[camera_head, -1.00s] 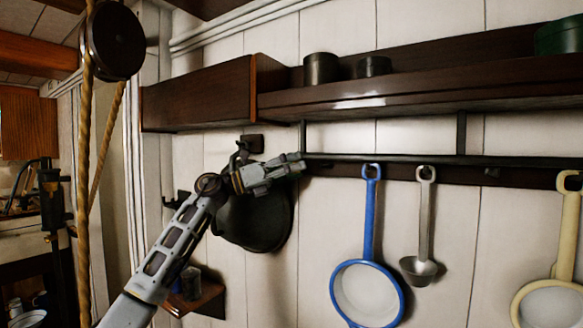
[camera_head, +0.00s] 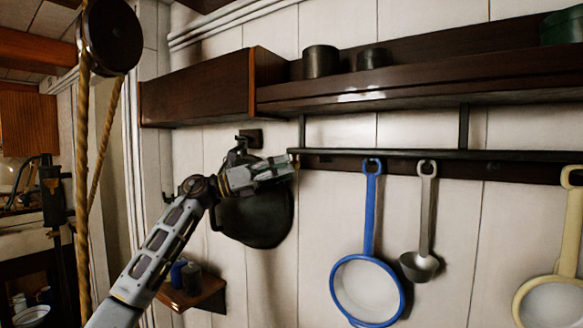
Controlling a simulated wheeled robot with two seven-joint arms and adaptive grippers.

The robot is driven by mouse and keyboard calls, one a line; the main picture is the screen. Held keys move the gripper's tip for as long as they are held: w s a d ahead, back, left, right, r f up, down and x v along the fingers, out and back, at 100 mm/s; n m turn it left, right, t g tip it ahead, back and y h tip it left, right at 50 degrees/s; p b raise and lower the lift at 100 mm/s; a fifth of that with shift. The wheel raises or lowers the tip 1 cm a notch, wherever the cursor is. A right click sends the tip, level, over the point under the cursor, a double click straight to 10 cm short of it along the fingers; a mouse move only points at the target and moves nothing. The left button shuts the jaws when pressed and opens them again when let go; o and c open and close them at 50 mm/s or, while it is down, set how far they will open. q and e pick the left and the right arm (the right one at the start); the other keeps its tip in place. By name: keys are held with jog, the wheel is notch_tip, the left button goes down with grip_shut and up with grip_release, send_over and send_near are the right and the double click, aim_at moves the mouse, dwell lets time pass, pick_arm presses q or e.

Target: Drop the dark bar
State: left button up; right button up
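The dark bar (camera_head: 420,154) runs level below the wooden shelf, along the pale plank wall, and passes out of view at the right edge. A blue-handled strainer (camera_head: 369,210) and a metal ladle (camera_head: 425,210) hang just below it. My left gripper (camera_head: 290,164) is at the bar's left end, just under it, with its fingers pointing right. The fingers are seen side-on and small, so their gap and any contact with the bar cannot be made out. My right gripper is out of view.
A black pan-like object (camera_head: 258,218) hangs behind my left gripper. A small corner shelf (camera_head: 195,297) is lower left. A cream-handled strainer (camera_head: 570,235) hangs at right. A rope (camera_head: 82,190) hangs at left.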

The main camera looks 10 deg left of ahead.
pick_arm(q)
jog(key=v, duration=0.8)
jog(key=shift+s+a+r, duration=0.2)
jog(key=shift+s+a, duration=0.1)
jog(key=shift+a, duration=0.1)
jog(key=shift+f, duration=0.1)
